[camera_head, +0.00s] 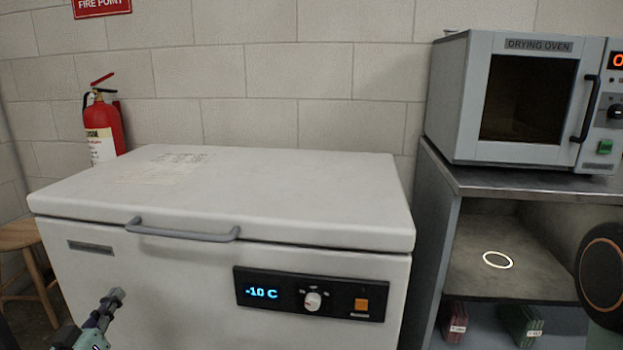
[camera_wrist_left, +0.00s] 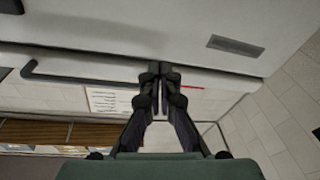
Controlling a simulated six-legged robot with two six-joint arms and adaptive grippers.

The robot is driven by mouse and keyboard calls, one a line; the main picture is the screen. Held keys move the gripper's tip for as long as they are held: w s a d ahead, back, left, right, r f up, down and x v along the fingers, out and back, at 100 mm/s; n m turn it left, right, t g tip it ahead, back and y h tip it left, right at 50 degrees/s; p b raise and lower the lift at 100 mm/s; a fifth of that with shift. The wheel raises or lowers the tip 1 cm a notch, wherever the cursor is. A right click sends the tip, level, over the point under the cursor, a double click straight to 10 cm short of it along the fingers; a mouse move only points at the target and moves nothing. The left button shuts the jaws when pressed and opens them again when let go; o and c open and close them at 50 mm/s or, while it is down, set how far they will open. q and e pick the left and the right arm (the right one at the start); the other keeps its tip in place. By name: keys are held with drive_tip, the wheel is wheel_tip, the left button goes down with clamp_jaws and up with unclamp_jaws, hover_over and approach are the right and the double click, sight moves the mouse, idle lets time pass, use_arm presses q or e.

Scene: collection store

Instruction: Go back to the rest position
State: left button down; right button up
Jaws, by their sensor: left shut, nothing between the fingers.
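My left gripper (camera_head: 117,296) is at the lower left of the head view, in front of the chest freezer (camera_head: 150,290). Its fingers are shut and empty. In the left wrist view the fingertips (camera_wrist_left: 160,70) meet in the middle, with the freezer front (camera_wrist_left: 130,25) behind them. I cannot tell how far the tips are from it. The freezer's white lid (camera_head: 290,190) is down, and its grey bar handle (camera_head: 182,232) runs along the front edge. The handle also shows in the left wrist view (camera_wrist_left: 80,80). My right gripper is not in view.
The freezer's panel (camera_head: 335,307) reads -10 C. A drying oven (camera_head: 455,100) stands on a metal bench (camera_head: 540,185) at right, with red and green items on a lower shelf. A fire extinguisher (camera_head: 103,130) and a wooden stool (camera_head: 20,236) are at left.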

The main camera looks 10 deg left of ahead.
use_arm(q)
drive_tip(key=s+d+f+g+h+p, duration=0.1)
drive_tip(key=s+d+f+g+h, duration=0.15)
drive_tip(key=d+f+g, duration=0.45)
drive_tip(key=s+d+f+g+h+p, duration=0.1)
drive_tip(key=s+d+f+g+h, duration=0.15)
drive_tip(key=d+f, duration=0.45)
drive_tip(key=s+d+m+g+p, duration=0.1)
drive_tip(key=s+d+g, duration=0.2)
drive_tip(key=s, duration=0.5)
drive_tip(key=s+d+m+g+p, duration=0.2)
drive_tip(key=s+d+g, duration=0.1)
drive_tip(key=s+d, duration=0.3)
drive_tip(key=s+d+m+g+y+p, duration=0.1)
drive_tip(key=s+d+g, duration=0.2)
drive_tip(key=s, duration=0.7)
drive_tip(key=shift+s+d+m+g+p, duration=0.15)
drive_tip(key=shift+d+m+g+p, duration=0.25)
drive_tip(key=shift+d, duration=0.35)
drive_tip(key=c, duration=2.1)
unclamp_jaws()
